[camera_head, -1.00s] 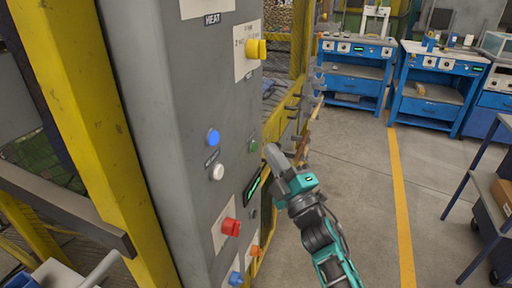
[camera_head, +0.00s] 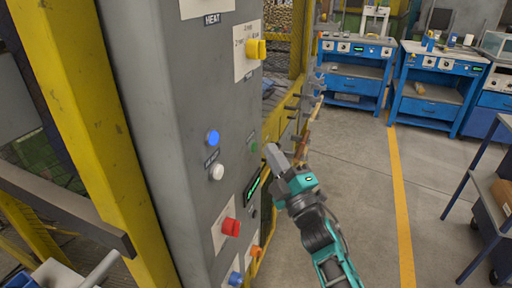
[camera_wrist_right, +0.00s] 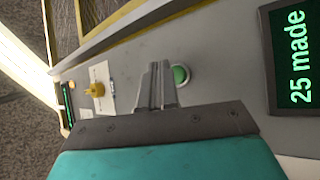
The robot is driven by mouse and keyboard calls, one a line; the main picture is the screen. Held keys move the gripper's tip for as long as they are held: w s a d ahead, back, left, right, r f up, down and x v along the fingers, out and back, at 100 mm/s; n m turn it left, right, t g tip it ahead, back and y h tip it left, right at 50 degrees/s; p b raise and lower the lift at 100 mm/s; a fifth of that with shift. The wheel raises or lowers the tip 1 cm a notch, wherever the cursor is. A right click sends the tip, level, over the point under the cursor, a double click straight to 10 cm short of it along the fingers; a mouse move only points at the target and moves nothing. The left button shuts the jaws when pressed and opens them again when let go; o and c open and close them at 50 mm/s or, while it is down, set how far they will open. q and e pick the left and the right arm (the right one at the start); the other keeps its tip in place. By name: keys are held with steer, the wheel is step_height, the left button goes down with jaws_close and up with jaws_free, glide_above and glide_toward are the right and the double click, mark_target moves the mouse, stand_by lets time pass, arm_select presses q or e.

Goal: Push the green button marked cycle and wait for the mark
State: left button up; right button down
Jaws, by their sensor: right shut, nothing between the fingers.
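The green button (camera_head: 253,147) sits on the right-hand face of the grey control cabinet (camera_head: 165,120). In the right wrist view the round green button (camera_wrist_right: 180,75) shows just beside my shut fingertips. My right gripper (camera_head: 270,150) is shut and empty, its tips close to the button; I cannot tell whether they touch it. In the right wrist view the shut fingers (camera_wrist_right: 158,75) point at the panel. A display (camera_wrist_right: 293,58) there reads "25 made". No label reading "cycle" is legible. My left gripper is not in view.
The cabinet also carries a lit blue button (camera_head: 213,137), a white button (camera_head: 217,172), a red knob (camera_head: 231,227) and a yellow knob (camera_head: 255,49). A yellow post (camera_head: 95,130) stands at left. Blue workbenches (camera_head: 352,75) stand far back, with open floor before them.

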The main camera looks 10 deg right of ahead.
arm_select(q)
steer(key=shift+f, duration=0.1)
arm_select(e)
steer(key=shift+w+a, duration=0.1)
stand_by(0.3)
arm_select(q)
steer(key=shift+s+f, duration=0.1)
arm_select(e)
steer(key=shift+w+a, duration=0.15)
steer(key=shift+a, duration=0.1)
arm_select(q)
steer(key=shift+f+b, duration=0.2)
steer(key=shift+b, duration=0.1)
arm_select(e)
steer(key=shift+w+a, duration=0.2)
steer(key=shift+a, duration=0.1)
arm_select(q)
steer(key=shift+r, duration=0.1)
arm_select(e)
steer(key=shift+d, duration=0.1)
stand_by(0.4)
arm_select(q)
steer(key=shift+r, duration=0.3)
arm_select(e)
steer(key=shift+s+d, duration=0.45)
steer(key=shift+d, duration=0.1)
arm_select(q)
steer(key=shift+p, duration=0.3)
arm_select(e)
steer(key=shift+d, duration=0.1)
